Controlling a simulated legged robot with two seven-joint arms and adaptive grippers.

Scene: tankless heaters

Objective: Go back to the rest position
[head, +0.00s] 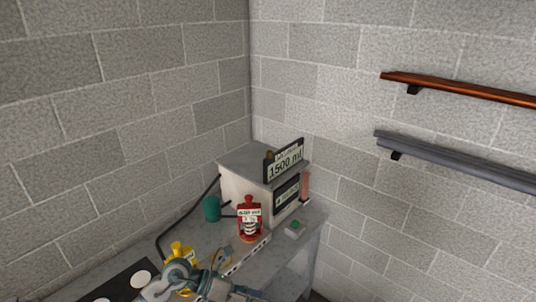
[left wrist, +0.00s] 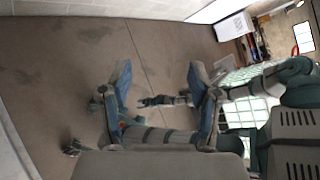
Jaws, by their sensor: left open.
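In the head view my arm with grey and teal links enters at the bottom edge, in front of the workbench (head: 213,238). In the left wrist view my left gripper (left wrist: 160,70) has its two blue fingers spread wide apart with nothing held between them. Brown floor shows beyond the fingers.
On the workbench stand a white-sided box (head: 240,190) with a 1500 ml sign (head: 285,163), a red device (head: 249,218), a green cylinder (head: 211,209) and a yellow item (head: 181,252). Copper (head: 460,88) and grey (head: 455,160) rails cross the right wall.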

